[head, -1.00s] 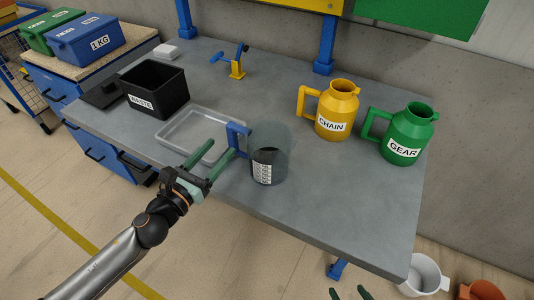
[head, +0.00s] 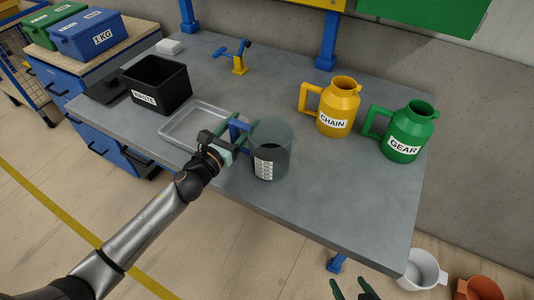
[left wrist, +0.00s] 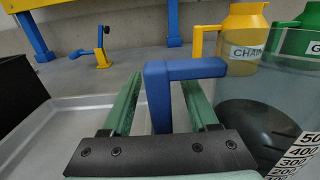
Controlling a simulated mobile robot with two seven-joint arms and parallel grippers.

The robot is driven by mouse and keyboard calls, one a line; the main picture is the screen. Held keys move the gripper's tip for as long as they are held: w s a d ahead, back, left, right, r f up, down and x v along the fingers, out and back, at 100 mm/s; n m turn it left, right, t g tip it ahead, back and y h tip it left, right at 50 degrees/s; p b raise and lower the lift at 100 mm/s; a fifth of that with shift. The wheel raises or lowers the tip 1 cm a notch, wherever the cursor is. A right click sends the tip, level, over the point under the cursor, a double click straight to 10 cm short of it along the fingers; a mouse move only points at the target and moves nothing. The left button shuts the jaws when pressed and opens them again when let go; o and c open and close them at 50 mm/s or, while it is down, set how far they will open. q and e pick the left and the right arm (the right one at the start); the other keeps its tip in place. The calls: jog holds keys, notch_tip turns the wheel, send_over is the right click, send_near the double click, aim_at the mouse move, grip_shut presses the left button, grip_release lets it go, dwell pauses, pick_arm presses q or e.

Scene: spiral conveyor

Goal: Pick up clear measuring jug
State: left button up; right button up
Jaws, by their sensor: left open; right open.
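The clear measuring jug (head: 272,150) stands upright on the grey table near its front edge. It has a blue handle on its left side, dark contents and a white scale label. My left gripper (head: 238,122) is open at the handle. In the left wrist view the blue handle (left wrist: 160,95) stands between the two green fingers of the left gripper (left wrist: 160,95), and the jug's clear wall (left wrist: 285,75) is to the right. My right gripper (head: 356,290) is open and empty at the bottom edge of the head view, below the table's front edge.
A grey tray (head: 171,134) lies just left of the jug, partly behind my left gripper. A black WASTE bin (head: 170,98) stands behind it. A yellow CHAIN jug (head: 340,95) and green GEAR jug (head: 408,125) stand at the right. Bare table lies between them and the clear jug.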

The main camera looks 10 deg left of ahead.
pick_arm(q)
jog(key=shift+c, duration=0.3)
grip_shut()
dwell(1.1)
